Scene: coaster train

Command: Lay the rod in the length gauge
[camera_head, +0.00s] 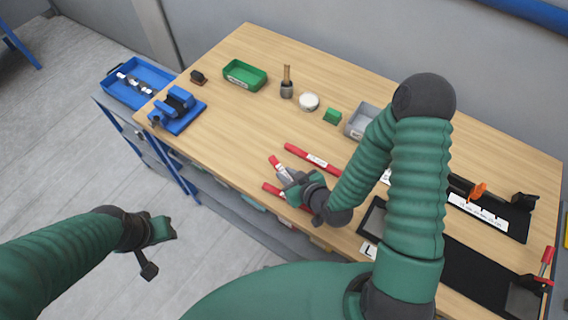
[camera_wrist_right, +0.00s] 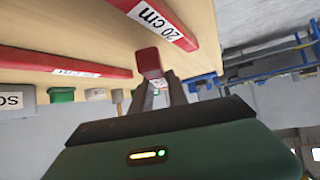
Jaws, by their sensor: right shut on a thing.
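My right gripper (camera_head: 284,176) is shut on a short red rod (camera_head: 274,162), above the table near its front edge. In the right wrist view the rod's red end (camera_wrist_right: 150,62) shows between the fingers, with a pale label below it; the rest is hidden. Another red rod (camera_head: 313,160) lies just behind the gripper. A third (camera_head: 271,189), partly hidden, lies in front; its label reads 20 cm in the right wrist view (camera_wrist_right: 165,20). What looks like the length gauge (camera_head: 488,213), black with a white scale, is at right, partly hidden by my arm. My left gripper (camera_head: 168,228) hangs off the table; its jaws are unclear.
A black tray (camera_head: 465,270) with an L card (camera_head: 368,250) lies at the front right. The table's left middle is clear.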

